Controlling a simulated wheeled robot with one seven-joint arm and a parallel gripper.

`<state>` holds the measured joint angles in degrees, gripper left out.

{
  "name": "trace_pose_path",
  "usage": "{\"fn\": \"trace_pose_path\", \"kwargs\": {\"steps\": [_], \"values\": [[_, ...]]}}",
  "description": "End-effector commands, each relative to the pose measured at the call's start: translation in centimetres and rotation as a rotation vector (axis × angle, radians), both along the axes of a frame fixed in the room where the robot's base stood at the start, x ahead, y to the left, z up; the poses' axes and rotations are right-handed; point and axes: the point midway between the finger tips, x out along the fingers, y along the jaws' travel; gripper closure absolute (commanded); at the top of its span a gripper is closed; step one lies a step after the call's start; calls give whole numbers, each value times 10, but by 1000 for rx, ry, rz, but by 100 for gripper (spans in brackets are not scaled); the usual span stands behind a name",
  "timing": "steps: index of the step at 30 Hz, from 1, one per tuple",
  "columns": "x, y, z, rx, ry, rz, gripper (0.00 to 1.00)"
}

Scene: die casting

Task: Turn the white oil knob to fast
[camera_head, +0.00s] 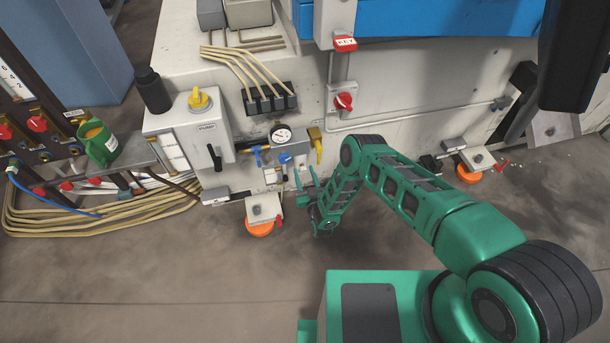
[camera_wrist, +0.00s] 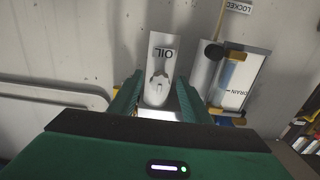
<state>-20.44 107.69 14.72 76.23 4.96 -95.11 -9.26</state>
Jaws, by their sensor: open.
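The white oil knob (camera_wrist: 157,88) is in the wrist view, a small pale knob on a white plate (camera_wrist: 165,56) marked OIL, which appears upside down. My gripper (camera_wrist: 158,100) is open, with one green finger on each side of the lower part of the plate. The knob shows between the fingers; I cannot tell whether they touch it. In the head view my gripper (camera_head: 306,178) is low at the front of the machine, right of the gauge and valves. The oil knob cannot be made out there. No speed marking is readable.
A panel marked DRAIN (camera_wrist: 240,82) and a black ball-ended lever (camera_wrist: 214,52) stand close to the right in the wrist view. In the head view a gauge (camera_head: 281,134), a blue valve handle (camera_head: 258,156) and a yellow handle (camera_head: 316,146) are near my gripper.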

Motion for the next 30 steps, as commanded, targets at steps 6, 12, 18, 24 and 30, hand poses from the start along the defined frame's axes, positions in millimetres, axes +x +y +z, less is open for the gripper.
{"fn": "trace_pose_path", "kwargs": {"steps": [6, 12, 18, 24, 30], "values": [[0, 0, 0, 0, 0, 0, 80], [0, 0, 0, -1, 0, 0, 98], [0, 0, 0, -28, -8, 0, 97], [-1, 0, 0, -121, -35, 0, 97], [-1, 0, 0, -277, -80, 0, 97]]}}
